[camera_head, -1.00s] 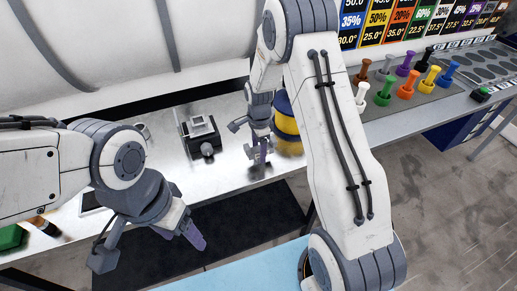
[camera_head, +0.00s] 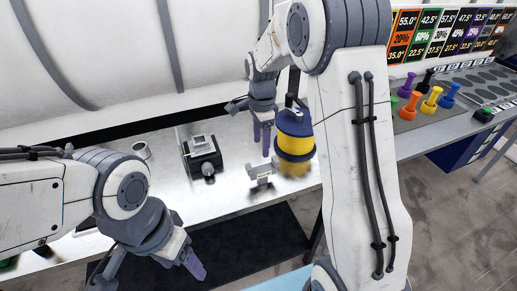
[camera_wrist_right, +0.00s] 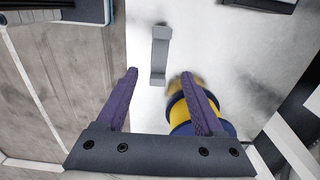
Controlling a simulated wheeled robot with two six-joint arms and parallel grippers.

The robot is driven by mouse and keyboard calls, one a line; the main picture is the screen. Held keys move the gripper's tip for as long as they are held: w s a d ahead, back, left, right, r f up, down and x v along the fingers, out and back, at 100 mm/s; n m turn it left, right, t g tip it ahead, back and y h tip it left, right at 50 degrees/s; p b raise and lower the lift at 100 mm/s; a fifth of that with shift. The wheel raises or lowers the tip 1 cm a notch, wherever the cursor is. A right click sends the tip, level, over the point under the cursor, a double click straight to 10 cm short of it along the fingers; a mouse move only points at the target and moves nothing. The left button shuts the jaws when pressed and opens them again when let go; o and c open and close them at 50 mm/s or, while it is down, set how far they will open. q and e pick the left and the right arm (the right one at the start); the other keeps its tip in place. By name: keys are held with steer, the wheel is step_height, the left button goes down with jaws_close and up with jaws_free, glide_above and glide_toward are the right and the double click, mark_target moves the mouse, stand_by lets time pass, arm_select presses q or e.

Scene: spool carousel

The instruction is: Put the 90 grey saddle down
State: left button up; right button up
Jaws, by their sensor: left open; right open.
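The grey saddle (camera_head: 261,173) stands on the pale worktop near its front edge, left of the yellow and blue drum. In the right wrist view the saddle (camera_wrist_right: 159,55) lies ahead of the fingertips, with nothing gripping it. My right gripper (camera_head: 262,142) is open and empty, raised above and behind the saddle in the head view. Its two purple fingers stand apart in the right wrist view (camera_wrist_right: 158,78). My left gripper (camera_head: 150,270) is open and empty in front of the worktop at lower left. No number is readable on the saddle.
The yellow and blue drum (camera_head: 295,145) stands close to my right gripper and the saddle. A black and silver device (camera_head: 202,157) is to the left, with a small cup-like piece (camera_head: 141,150) beyond it. Coloured spools stand on a grey mat (camera_head: 425,118) at right.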

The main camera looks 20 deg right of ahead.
steer(key=s+a+r+n, duration=0.3)
steer(key=s+a+n, duration=0.4)
steer(key=s, duration=0.1)
steer(key=s+a+r+n, duration=0.2)
steer(key=s+a+n, duration=0.4)
steer(key=s+a, duration=0.1)
steer(key=s+a+n+y, duration=0.1)
steer(key=s+n, duration=1.1)
steer(key=s, duration=0.2)
steer(key=shift+s+a+f, duration=0.2)
steer(key=shift+s+f, duration=0.05)
steer(key=shift+f, duration=0.1)
steer(key=shift+a, duration=0.1)
